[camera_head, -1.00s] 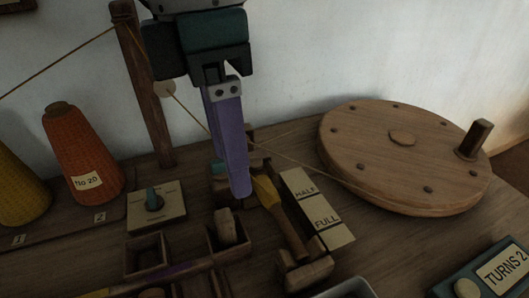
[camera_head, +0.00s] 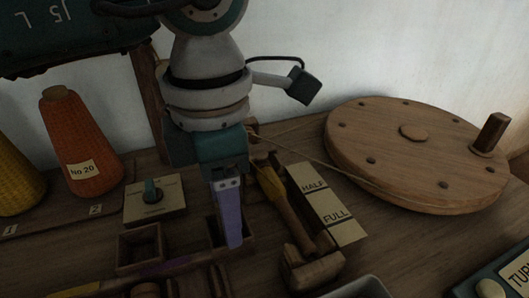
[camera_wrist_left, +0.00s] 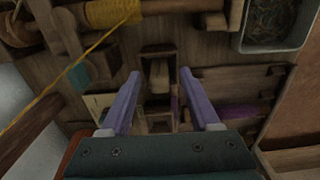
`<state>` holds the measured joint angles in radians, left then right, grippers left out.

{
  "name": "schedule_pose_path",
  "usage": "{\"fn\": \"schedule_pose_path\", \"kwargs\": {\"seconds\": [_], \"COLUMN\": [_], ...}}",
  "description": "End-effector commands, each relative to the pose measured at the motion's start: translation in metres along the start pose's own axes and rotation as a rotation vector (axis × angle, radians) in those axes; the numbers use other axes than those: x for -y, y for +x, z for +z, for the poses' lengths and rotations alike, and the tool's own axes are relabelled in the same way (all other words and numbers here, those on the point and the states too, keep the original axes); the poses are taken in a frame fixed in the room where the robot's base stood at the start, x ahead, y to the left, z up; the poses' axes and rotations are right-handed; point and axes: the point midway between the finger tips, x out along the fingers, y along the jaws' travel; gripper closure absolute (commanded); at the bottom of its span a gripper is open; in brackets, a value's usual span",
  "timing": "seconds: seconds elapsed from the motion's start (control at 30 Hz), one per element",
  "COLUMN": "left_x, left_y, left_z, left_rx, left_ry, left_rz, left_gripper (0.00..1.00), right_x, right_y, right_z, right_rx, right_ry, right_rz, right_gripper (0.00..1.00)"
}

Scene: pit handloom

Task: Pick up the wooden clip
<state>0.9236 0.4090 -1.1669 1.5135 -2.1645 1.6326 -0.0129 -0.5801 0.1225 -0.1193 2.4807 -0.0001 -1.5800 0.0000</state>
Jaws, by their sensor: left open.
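The wooden clip (camera_wrist_left: 158,76) is a small pale block standing in an open compartment of a wooden tray. In the left wrist view it lies between my two purple fingers. In the head view it is hidden behind my gripper. My left gripper (camera_head: 229,242) is open and points down into that compartment; in the wrist view its fingers (camera_wrist_left: 160,75) are spread either side of the clip. I cannot tell whether either finger touches it. My right gripper is not in view.
An empty compartment (camera_head: 139,248) sits left of the gripper. A dial box (camera_head: 152,203) is behind it. A yellow-wound spool (camera_head: 272,187) and HALF/FULL card (camera_head: 325,204) stand right. A large wooden wheel (camera_head: 440,140) is farther right; orange (camera_head: 78,138) yarn cone left.

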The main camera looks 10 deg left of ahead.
Motion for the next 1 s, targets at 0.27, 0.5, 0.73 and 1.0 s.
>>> {"fn": "schedule_pose_path", "kwargs": {"seconds": [0.27,0.5,0.73,1.0], "left_x": [0.0002,0.0003,0.0002,0.0002], "left_y": [-0.0011,-0.0012,-0.0012,-0.0012], "left_z": [0.0002,0.0002,0.0002,0.0002], "left_rx": [0.0,0.0,0.0,0.0], "left_ry": [0.001,0.0,0.0,0.0], "left_rz": [-0.001,-0.001,-0.001,-0.001], "left_gripper": [0.57,0.84,1.0,1.0], "right_x": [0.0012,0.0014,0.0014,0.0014], "right_y": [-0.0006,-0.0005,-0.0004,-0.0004], "right_z": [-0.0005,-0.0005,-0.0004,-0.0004], "right_rx": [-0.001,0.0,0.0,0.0], "right_ry": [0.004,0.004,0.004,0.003], "right_rz": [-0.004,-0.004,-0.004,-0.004], "right_gripper": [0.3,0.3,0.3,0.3]}}
